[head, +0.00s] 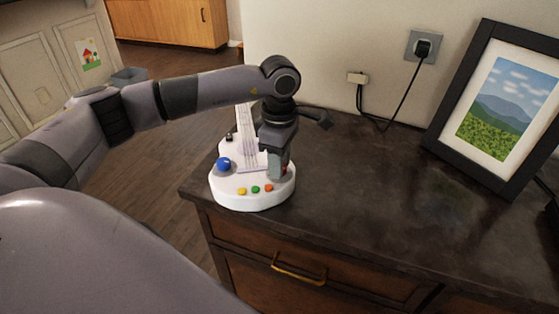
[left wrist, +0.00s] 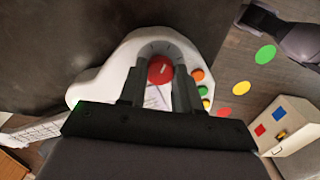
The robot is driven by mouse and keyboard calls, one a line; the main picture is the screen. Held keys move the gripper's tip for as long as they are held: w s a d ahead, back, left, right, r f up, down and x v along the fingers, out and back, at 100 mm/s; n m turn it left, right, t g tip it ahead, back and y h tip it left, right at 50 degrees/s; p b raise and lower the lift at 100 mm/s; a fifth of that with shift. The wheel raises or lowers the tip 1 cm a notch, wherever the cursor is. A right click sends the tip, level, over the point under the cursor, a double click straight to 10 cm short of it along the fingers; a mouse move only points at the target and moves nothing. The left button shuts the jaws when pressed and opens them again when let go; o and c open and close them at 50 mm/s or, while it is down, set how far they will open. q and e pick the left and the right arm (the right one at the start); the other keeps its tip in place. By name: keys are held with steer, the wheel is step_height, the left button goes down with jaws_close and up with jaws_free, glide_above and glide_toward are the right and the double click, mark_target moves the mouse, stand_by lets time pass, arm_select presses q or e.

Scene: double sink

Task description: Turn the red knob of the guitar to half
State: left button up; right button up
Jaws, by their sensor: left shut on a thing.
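A white toy guitar (head: 228,191) stands on the left part of the dark countertop, its neck (head: 245,125) pointing away. It has a blue knob (head: 223,164) on its left and small yellow, green and orange buttons along the front. My left gripper (head: 279,170) reaches down over the right side of its body. In the left wrist view the red knob (left wrist: 161,69), with a pale mark on top, sits between the fingers of the left gripper (left wrist: 160,75), which are shut on it. In the head view the gripper mostly hides this knob. My right gripper is not seen.
A black picture frame (head: 440,142) with a landscape stands at the right of the counter (head: 350,200). A cable (head: 387,110) runs from the wall outlet (head: 423,46) behind the guitar. The counter's middle is clear. A brass drawer handle (head: 298,271) is below its front edge.

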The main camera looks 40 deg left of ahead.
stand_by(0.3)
arm_select(q)
steer(key=o, duration=1.1)
steer(key=shift+c, duration=0.2)
steer(key=shift+r, duration=3.6)
